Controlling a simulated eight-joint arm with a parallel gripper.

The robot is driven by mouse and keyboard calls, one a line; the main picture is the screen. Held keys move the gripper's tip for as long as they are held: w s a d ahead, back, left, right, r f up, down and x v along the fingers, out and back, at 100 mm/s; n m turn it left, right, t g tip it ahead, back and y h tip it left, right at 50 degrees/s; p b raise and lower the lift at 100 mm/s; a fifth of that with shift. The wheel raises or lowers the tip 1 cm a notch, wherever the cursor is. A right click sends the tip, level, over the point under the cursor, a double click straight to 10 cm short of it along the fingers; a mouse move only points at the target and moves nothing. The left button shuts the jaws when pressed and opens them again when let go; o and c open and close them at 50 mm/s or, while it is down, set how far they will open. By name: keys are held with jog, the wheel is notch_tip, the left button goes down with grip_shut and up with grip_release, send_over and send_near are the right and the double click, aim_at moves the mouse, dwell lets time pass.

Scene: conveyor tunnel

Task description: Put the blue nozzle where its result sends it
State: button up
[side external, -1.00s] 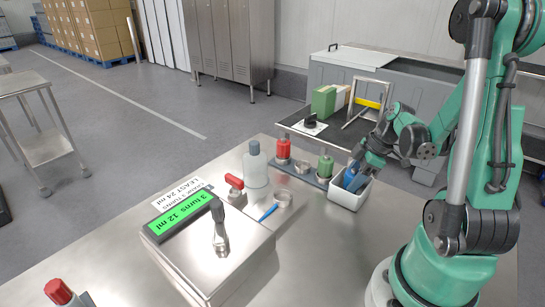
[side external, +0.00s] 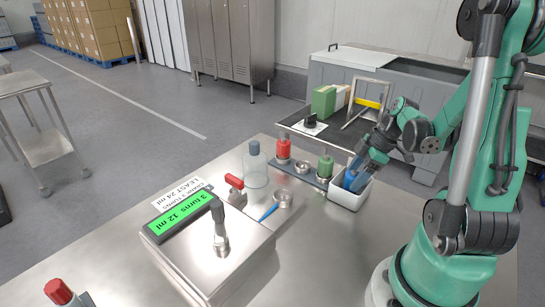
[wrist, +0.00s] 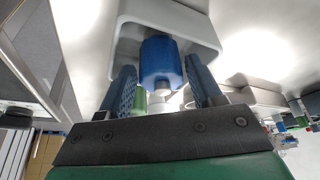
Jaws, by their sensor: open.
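The blue nozzle (wrist: 160,62) is in the white bin (side external: 346,201) at the right end of the table; its body and pale tip show between my fingers in the wrist view. My gripper (side external: 356,177) points down into the bin mouth. In the wrist view my gripper (wrist: 162,85) is open, with a blue-grey finger on each side of the nozzle and gaps visible. The green display (side external: 184,212) reads "3 turns 12 ml". A white card (side external: 180,193) behind it reads partly "LEAST 24 ml"; its other line is hard to read.
A rack beside the bin holds a red nozzle (side external: 283,149) and a green nozzle (side external: 325,168), with an empty-looking seat (side external: 302,167) between them. A clear bottle (side external: 255,170), a red-handled part (side external: 235,184) and a metal box (side external: 215,262) stand left.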

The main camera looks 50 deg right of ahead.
jog(key=v, duration=1)
jog(key=w+a+m+t+h, duration=0.1)
jog(key=w+a+m, duration=0.2)
jog(key=a, duration=0.7)
jog(key=w+a+m+t+h, duration=0.1)
jog(key=w+a+m+t, duration=0.1)
jog(key=w+a, duration=0.5)
jog(key=a+r+m, duration=0.1)
jog(key=a, duration=0.2)
jog(key=shift+a+m+h, duration=0.3)
jog(key=shift+m, duration=0.1)
